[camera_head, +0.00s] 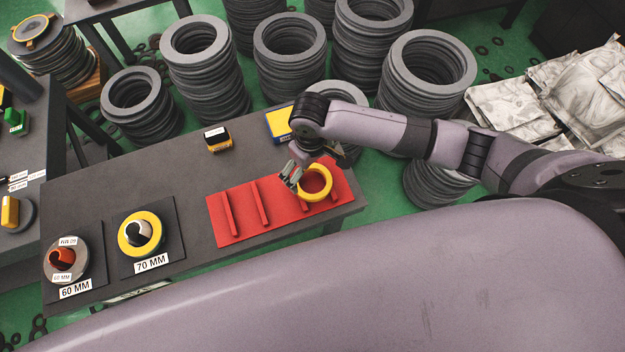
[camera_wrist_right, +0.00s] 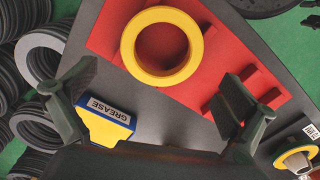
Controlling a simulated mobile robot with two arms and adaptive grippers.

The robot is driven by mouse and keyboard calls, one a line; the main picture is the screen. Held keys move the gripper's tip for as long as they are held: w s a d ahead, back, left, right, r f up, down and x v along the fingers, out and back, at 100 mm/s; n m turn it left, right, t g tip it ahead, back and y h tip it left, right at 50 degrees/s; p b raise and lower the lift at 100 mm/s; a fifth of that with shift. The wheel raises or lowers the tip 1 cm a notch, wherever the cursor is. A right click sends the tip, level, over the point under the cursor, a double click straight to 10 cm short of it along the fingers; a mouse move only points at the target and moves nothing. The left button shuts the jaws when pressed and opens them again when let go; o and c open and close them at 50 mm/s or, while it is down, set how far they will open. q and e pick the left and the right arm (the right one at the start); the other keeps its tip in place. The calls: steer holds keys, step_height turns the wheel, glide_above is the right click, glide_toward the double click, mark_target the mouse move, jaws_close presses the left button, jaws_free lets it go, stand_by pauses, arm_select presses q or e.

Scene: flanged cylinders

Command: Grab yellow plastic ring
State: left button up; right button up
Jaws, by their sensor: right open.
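A yellow plastic ring (camera_head: 315,183) rests on the red tray (camera_head: 236,231) near the right end of the dark table. In the right wrist view the ring (camera_wrist_right: 192,42) shows whole, at the upper middle, with the red tray visible through its hole. My right gripper (camera_head: 290,176) is beside the ring, on its left side in the head view. In the right wrist view its fingers (camera_wrist_right: 158,95) are spread wide with nothing between them, and the ring lies beyond the fingertips. My left gripper is not in view.
A yellow and blue grease box (camera_head: 279,122) stands at the table's back edge. A small yellow and black box (camera_head: 216,139) is left of it. Another yellow ring (camera_head: 142,233) sits at the 70 MM label, beside the 60 MM stand (camera_head: 66,259).

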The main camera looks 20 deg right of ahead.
steer(key=f, duration=0.5)
steer(key=shift+s+d, duration=0.1)
steer(key=shift+s, duration=0.25)
steer(key=shift+c, duration=0.2)
steer(key=c, duration=1.1)
